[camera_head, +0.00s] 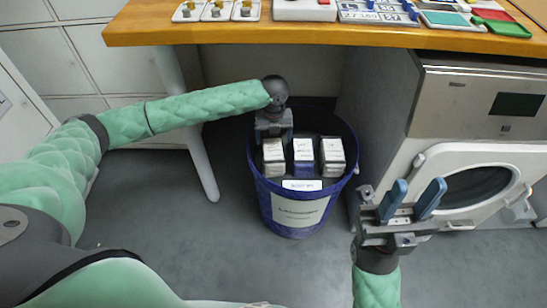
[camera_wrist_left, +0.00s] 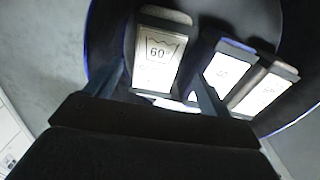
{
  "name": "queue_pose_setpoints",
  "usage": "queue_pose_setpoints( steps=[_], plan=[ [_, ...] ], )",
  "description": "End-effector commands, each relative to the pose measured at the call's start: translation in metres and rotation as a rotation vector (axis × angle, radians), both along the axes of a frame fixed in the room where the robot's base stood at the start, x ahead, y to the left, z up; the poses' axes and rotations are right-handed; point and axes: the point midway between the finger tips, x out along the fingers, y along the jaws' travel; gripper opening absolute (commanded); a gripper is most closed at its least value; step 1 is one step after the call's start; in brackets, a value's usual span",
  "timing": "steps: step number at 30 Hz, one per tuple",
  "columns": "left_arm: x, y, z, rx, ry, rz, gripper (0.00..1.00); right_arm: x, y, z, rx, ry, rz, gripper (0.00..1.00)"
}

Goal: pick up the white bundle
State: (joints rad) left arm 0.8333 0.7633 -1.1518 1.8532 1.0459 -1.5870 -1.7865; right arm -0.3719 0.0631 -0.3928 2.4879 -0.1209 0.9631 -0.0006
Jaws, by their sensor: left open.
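A blue bin (camera_head: 267,203) stands on the floor under the table. Three upright bundles with white label faces show in it: a left bundle (camera_head: 273,157), a middle bundle with blue edges (camera_head: 303,158) and a whitish right bundle (camera_head: 333,158). I cannot tell which is the white one. My left gripper (camera_head: 273,134) is open above the bin, close behind the left bundle. In the left wrist view, the left bundle (camera_wrist_left: 160,52), marked 60°, lies ahead between the spread fingers; contact is unclear. My right gripper (camera_head: 412,200) is open and empty, right of the bin.
The wooden table edge (camera_head: 330,36) runs above the bin, with trays and cards on it. A table leg (camera_head: 203,165) is left of the bin. Floor in front is clear.

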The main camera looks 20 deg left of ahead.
Motion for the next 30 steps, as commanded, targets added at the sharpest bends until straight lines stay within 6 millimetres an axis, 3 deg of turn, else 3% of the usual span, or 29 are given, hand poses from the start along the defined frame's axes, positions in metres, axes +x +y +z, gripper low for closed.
queue_pose_setpoints(
  steps=[14, 22, 30],
  plan=[
    [-0.004, 0.000, -0.038, 0.000, 0.002, -0.001, 0.82, -0.010, -0.002, 0.000, 0.025, -0.052, 0.016, 0.36],
    [-0.009, 0.000, -0.073, 0.001, 0.001, -0.001, 0.82, -0.008, 0.002, -0.004, 0.038, -0.056, 0.040, 0.36],
    [-0.009, 0.000, -0.078, 0.001, 0.000, -0.001, 0.82, -0.009, 0.003, -0.003, 0.041, -0.055, 0.048, 0.36]
  ],
)
